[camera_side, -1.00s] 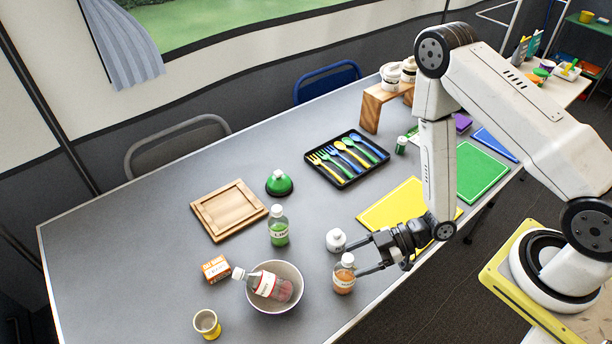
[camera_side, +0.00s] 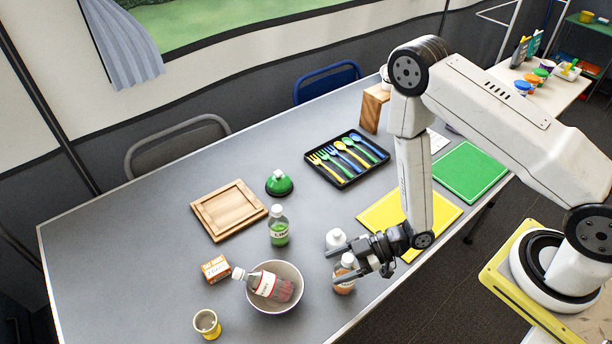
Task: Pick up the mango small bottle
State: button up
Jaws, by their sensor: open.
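The mango small bottle (camera_side: 345,287) looks like the small bottle with orange contents and a white cap, standing upright near the table's front edge. Its label is too hidden to read. My gripper (camera_side: 347,262) is open, with its fingers around or just in front of the bottle's upper part and partly covering it. I cannot tell whether the fingers touch it. A white-capped small item (camera_side: 335,238) stands just behind the gripper.
A bowl (camera_side: 272,305) with a red bottle (camera_side: 270,285) lying in it stands left of the gripper. A green bottle (camera_side: 278,228) stands behind the bowl. A yellow board (camera_side: 385,212) lies to the right, and a cutlery tray (camera_side: 347,178) further back.

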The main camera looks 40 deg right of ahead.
grip_shut()
dwell(1.4)
